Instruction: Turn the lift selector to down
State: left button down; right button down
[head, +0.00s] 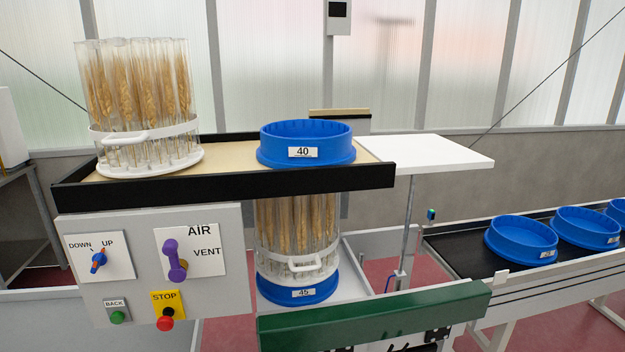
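The lift selector (98,261) is a blue and orange knob on a white plate at the left of the grey control panel (140,290). DOWN is printed at its upper left and UP at its upper right. Neither of my grippers shows in the head view, so nothing of mine is seen touching the selector.
On the panel are a purple AIR/VENT lever (174,262), a green BACK button (118,317) and a red STOP button (165,323). Wheat tubes (140,100) and blue tray 40 (306,130) stand on the shelf above. Tray 45 (300,290) sits below, behind a green bar (375,318).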

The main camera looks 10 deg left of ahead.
aim_at(99, 259)
jog(key=u, duration=1.4)
